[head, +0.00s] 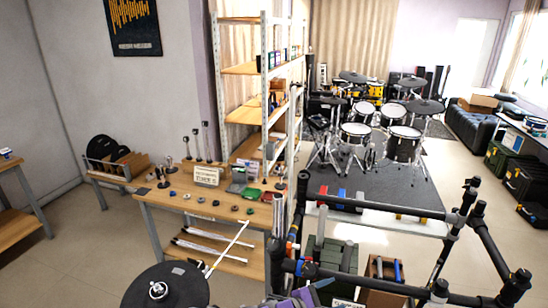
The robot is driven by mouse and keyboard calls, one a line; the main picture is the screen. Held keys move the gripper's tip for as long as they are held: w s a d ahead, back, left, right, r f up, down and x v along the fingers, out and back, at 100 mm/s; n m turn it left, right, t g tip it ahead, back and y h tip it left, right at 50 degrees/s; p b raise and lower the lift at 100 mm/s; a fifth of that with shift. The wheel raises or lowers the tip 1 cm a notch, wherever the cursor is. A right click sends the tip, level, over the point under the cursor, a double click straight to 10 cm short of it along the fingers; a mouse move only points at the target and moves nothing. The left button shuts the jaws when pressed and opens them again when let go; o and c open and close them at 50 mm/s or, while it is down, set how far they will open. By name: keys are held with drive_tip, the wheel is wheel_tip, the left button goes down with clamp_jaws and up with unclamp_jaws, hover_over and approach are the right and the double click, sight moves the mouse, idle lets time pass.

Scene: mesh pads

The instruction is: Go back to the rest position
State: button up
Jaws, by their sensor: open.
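I cannot make out my gripper in the head view. A grey and purple shape (305,296) is cut off by the bottom edge, and I cannot tell what it is. A wooden workbench (160,200) stands left of centre with several small round parts, stands and boxes on it. A small lettered sign (207,177) stands upright on the bench.
A black round pad (190,285) is close at the bottom left. A black tube rack (380,285) fills the lower right. A tall shelf (240,70) rises behind the bench. A drum kit (355,135) stands on a dark mat (370,185). Open floor shows at right (450,160).

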drive_tip(key=s+d+r+m+g, duration=0.8)
drive_tip(key=s+d+r+m, duration=0.2)
drive_tip(key=r, duration=0.2)
drive_tip(key=s+r+m+g+y, duration=0.2)
drive_tip(key=s+m+y, duration=0.25)
drive_tip(key=s, duration=0.65)
drive_tip(key=s+a+r+m+y, duration=0.2)
drive_tip(key=s+a+y, duration=0.8)
drive_tip(key=s+a, duration=0.3)
drive_tip(key=shift+s+t, duration=0.4)
drive_tip(key=shift+s, duration=0.2)
